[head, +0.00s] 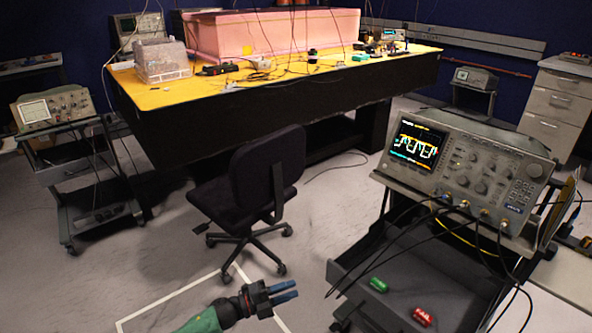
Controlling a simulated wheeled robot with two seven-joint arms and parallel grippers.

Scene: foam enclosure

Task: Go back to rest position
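My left gripper (288,291) shows at the bottom middle, at the end of a green sleeve-like arm part. Its two blue fingers point right, with a narrow gap between them and nothing held. It is in free space above the floor, left of the oscilloscope cart (345,275). My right gripper is not in view. A green block (378,285) and a red block (422,317) with white lettering lie apart on the cart's lower shelf.
An oscilloscope (465,170) with a lit screen and hanging cables tops the cart. A black office chair (262,180) stands ahead, before a yellow-topped table (165,95) with a pink foam enclosure (270,35). Another instrument cart (85,190) stands left. White lines mark the floor.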

